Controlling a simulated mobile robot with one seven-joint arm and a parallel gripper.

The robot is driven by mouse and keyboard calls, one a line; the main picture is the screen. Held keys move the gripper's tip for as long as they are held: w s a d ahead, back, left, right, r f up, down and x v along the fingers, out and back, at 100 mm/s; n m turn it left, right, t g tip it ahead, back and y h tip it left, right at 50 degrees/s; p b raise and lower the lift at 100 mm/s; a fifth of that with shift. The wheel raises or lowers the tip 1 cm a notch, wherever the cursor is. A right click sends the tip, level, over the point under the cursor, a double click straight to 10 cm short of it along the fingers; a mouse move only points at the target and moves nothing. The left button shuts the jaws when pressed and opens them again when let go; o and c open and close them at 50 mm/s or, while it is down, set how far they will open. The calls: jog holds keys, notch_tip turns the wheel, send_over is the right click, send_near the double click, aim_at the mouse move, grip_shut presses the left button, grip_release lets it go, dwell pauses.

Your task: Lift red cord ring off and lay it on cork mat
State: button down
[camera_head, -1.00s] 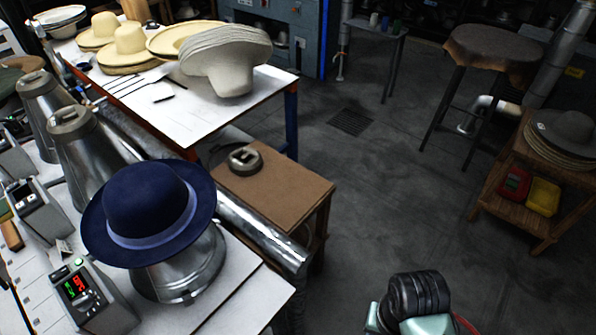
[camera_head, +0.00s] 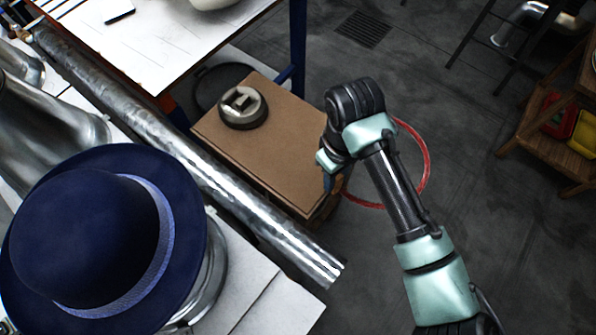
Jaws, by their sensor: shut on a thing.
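The red cord ring (camera_head: 427,165) hangs from my gripper (camera_head: 335,183) in the air, above the floor and just right of the small table. Part of the ring is hidden behind my arm. My gripper is mostly hidden by my wrist, and its tips show at the right edge of the table. It is shut on the ring. The cork mat (camera_head: 262,160) appears to be the brown top of the small table, with a round grey metal piece (camera_head: 243,106) on its upper left part. The rest of that top is bare.
A blue hat (camera_head: 90,235) sits on a metal form at the lower left. A long metal pipe (camera_head: 200,165) runs between the hat and the small table. A white-topped table (camera_head: 170,45) stands behind.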

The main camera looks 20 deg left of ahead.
jog(key=a+f+n+b, duration=0.3)
jog(key=b, duration=0.1)
jog(key=w+a+f+n+b, duration=0.1)
jog(key=a+f+n+b, duration=0.2)
jog(key=b, duration=0.2)
jog(key=w+a+f+n+b, duration=0.1)
jog(key=a+f+n+b, duration=0.2)
jog(key=f+b, duration=0.1)
jog(key=shift+w+a+f, duration=0.1)
jog(key=shift+a, duration=0.3)
jog(key=shift+f+b, duration=0.45)
jog(key=shift+f, duration=0.4)
jog(key=shift+a+p, duration=0.1)
jog(key=shift+p, duration=0.25)
jog(key=shift+f, duration=0.1)
dwell(0.3)
jog(key=c, duration=0.6)
grip_release()
jog(key=shift+p, duration=0.3)
